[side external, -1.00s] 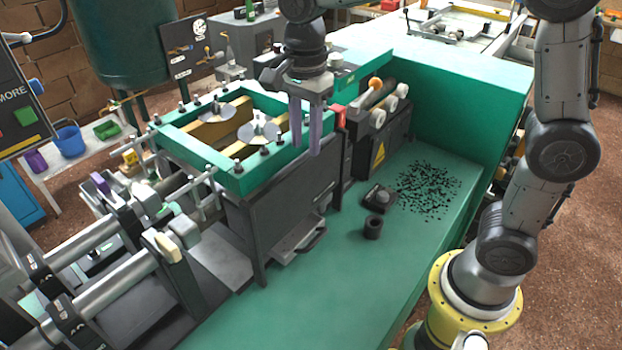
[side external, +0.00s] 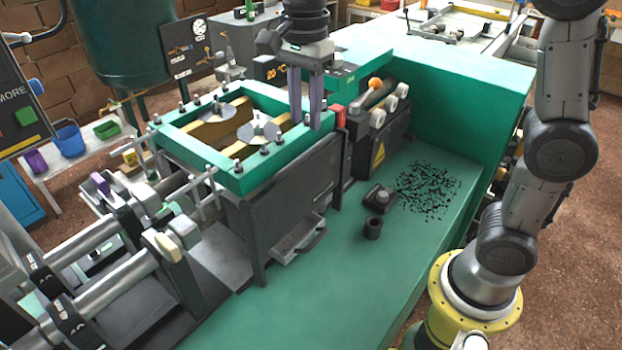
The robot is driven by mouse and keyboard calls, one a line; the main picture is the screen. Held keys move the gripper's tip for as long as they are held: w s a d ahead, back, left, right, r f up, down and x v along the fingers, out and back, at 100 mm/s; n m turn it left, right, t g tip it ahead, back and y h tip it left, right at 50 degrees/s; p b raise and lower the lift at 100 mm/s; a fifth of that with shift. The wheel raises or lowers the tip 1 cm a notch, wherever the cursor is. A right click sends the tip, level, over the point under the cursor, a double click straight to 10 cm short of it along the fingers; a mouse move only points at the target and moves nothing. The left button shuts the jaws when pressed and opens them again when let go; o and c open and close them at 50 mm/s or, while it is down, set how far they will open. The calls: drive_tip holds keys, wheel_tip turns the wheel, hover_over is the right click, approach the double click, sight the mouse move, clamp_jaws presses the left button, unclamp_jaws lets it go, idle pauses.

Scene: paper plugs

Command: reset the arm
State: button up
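My gripper (side external: 305,122) points straight down, with its two purple-grey fingers apart and nothing visible between them. It hangs in front of the right end of the green-framed machine top (side external: 232,184), near the red block (side external: 339,116). Its height above the machine is hard to judge from this one view. My arm comes down from the top edge, and its base stands at the lower right.
A small dark cup (side external: 374,228) and a black block with a knob (side external: 380,198) stand on the green bench (side external: 330,290). Black bits (side external: 428,190) lie scattered behind them. Two metal discs sit on the machine top. The bench front is clear.

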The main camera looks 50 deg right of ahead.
drive_tip(key=s+d+r+n+t, duration=0.1)
drive_tip(key=s+d+r, duration=0.1)
drive_tip(key=s, duration=0.3)
drive_tip(key=s+d+r+n+t, duration=0.1)
drive_tip(key=s+d+r+t, duration=0.15)
drive_tip(key=s, duration=0.25)
drive_tip(key=s+d+f+n+t, duration=0.2)
drive_tip(key=s+f+n, duration=0.6)
drive_tip(key=n, duration=0.8)
drive_tip(key=shift+s+f, duration=0.35)
drive_tip(key=shift+f, duration=0.75)
idle(0.6)
